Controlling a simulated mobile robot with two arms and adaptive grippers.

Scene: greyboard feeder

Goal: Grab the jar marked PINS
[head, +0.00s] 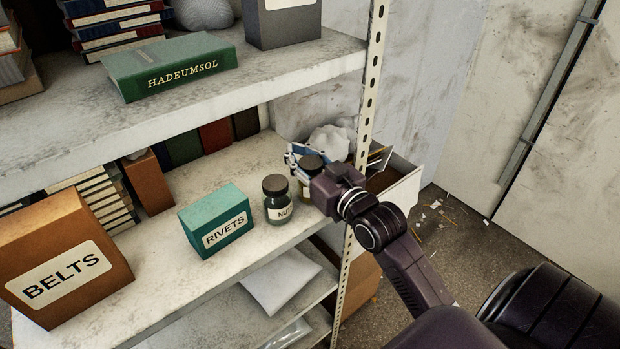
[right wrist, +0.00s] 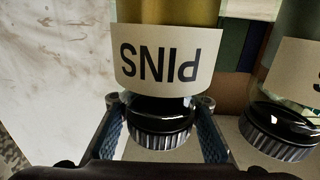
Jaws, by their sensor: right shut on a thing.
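The jar marked PINS (right wrist: 157,58) fills the middle of the right wrist view, its label upside down there, with yellowish glass and a dark ribbed lid. My right gripper (right wrist: 160,104) is shut on it, with one finger on each side near the neck and lid. In the head view the right gripper (head: 302,160) is at the right end of the middle shelf, and it hides most of the PINS jar. My left gripper is not in view.
A jar with a partly hidden label starting NU (head: 277,200) stands close to the left of my gripper. A teal RIVETS box (head: 215,220) and an orange BELTS box (head: 65,260) stand further left. The perforated shelf post (head: 371,70) is close at right; the upper shelf (head: 270,80) overhangs.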

